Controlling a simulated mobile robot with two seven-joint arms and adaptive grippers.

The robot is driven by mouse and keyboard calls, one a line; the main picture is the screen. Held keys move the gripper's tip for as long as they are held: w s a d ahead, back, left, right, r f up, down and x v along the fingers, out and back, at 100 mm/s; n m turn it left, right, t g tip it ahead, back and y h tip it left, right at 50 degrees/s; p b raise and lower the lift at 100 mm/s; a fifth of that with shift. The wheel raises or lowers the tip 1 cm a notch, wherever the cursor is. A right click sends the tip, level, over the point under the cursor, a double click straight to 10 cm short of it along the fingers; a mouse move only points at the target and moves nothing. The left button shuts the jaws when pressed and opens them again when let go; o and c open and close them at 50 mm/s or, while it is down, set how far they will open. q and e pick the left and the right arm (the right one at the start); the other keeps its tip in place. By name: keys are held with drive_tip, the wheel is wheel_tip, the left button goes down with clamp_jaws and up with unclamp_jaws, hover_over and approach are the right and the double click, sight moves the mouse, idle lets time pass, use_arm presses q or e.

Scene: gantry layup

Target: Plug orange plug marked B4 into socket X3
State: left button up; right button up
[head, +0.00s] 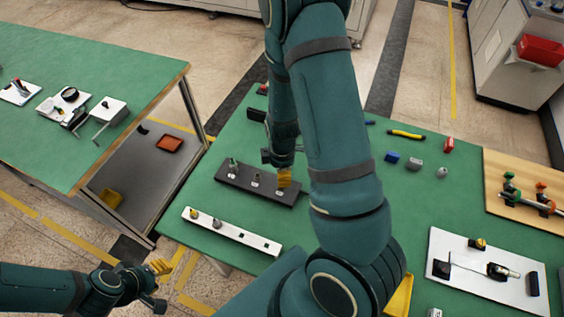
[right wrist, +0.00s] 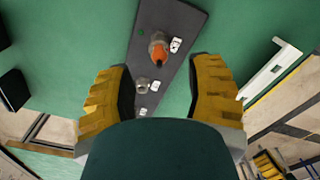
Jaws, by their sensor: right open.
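An orange plug (right wrist: 158,58) stands upright on a dark strip (right wrist: 172,16) in the right wrist view, with a white label beside it. Any lettering is too small to read. A grey plug (right wrist: 141,86) stands farther along that strip. In the head view the dark strip (head: 268,192) carries a green plug (head: 232,164); my right gripper and arm hide the orange plug. My right gripper (right wrist: 160,95) is open above the strip, its fingers either side of it, holding nothing. A white strip (head: 262,245) with sockets lies nearer; its markings are unreadable. My left gripper (head: 160,275) is low at the left, away from the table.
Small blue (head: 391,157), grey (head: 414,163) and red (head: 448,145) parts lie right of my right arm, with a yellow-handled tool (head: 406,134). A white board (head: 460,279) and a wooden board (head: 505,202) occupy the right side. Another green table (head: 110,75) stands left across a gap.

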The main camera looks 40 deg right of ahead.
drive_tip(key=shift+f+b, duration=0.3)
drive_tip(key=shift+f, duration=2)
clamp_jaws()
